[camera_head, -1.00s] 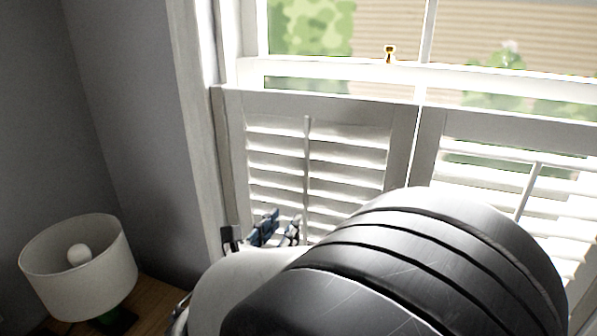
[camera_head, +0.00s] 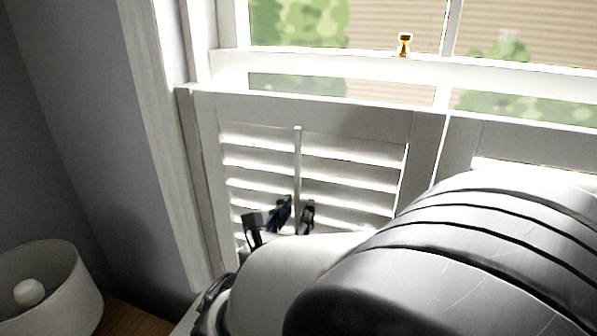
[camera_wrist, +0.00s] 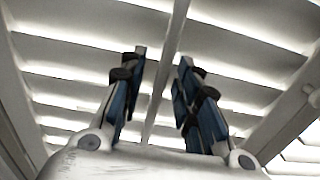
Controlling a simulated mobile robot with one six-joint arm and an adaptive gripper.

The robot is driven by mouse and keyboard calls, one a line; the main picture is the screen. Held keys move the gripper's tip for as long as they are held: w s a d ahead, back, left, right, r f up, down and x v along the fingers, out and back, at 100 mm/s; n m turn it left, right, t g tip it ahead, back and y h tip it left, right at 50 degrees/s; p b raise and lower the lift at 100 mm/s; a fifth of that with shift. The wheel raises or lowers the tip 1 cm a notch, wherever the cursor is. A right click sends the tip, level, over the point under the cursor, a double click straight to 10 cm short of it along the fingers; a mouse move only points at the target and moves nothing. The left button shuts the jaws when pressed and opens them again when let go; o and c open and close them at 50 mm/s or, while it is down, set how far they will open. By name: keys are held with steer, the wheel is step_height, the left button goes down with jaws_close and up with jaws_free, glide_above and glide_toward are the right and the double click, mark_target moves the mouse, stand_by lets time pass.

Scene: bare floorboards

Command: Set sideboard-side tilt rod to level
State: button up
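The tilt rod (camera_head: 297,160) is a thin pale upright bar down the middle of the left shutter panel (camera_head: 345,112), the panel on the lamp's side. The slats (camera_head: 350,172) behind it are tilted, with bright light between them. My gripper (camera_head: 282,214) is at the rod's lower visible part. In the wrist view, my gripper (camera_wrist: 162,57) is open, and the rod (camera_wrist: 178,22) runs between its two blue-and-black fingers with gaps at the sides. I cannot tell whether the fingertips reach past it in depth. My arm hides the panel's lower right.
A white lamp (camera_head: 60,290) stands on a wooden top (camera_head: 135,318) at lower left. A window with a brass latch (camera_head: 404,44) is above the shutters. The right panel (camera_head: 530,145) is mostly hidden by my arm. The grey wall (camera_head: 60,130) is bare.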

steer(key=shift+w+d, duration=0.15)
steer(key=shift+w, duration=0.25)
steer(key=shift+s, duration=0.1)
jaws_close()
